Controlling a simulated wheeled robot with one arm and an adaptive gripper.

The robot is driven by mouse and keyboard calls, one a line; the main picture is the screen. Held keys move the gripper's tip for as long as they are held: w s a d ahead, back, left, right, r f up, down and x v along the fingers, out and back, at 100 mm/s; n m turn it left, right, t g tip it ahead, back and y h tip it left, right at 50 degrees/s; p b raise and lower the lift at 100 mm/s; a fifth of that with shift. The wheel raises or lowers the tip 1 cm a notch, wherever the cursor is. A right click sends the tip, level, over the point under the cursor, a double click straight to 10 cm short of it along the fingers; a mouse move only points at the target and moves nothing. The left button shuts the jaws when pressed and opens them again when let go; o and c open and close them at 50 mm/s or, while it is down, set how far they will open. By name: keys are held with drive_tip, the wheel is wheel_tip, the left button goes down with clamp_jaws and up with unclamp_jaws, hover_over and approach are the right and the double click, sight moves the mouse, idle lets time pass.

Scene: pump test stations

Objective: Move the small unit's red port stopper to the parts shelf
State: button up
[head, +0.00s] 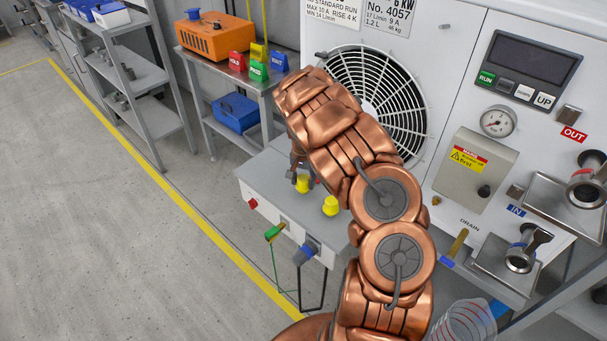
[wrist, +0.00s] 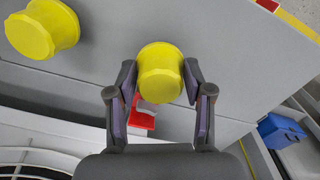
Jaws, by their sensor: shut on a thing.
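My gripper (wrist: 160,78) is closed around a yellow cap (wrist: 160,70), one finger at each side; in the head view the gripper (head: 301,174) is partly hidden by my arm. Whether the cap is clear of the grey surface, I cannot tell. A red piece with a white part (wrist: 143,119) shows behind the fingers, not between the tips. A red fitting (head: 252,203) is on the front of the small grey unit (head: 262,178). Which red piece is the port stopper is unclear. A grey shelf rack (head: 140,77) with small metal parts stands at the left.
A second yellow cap (head: 331,206) is beside the held one. The big white pump unit (head: 455,60) with its fan grille stands behind. A bench (head: 200,62) carries an orange box and coloured tags, with a blue bin (head: 238,112) below. The floor at left is clear.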

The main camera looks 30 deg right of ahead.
drive_tip(key=shift+f, duration=0.35)
drive_tip(key=shift+f, duration=0.45)
idle(0.4)
drive_tip(key=o, duration=1.4)
drive_tip(key=shift+c, duration=0.2)
wheel_tip(320, 180, up, 12)
drive_tip(key=shift+r, duration=0.1)
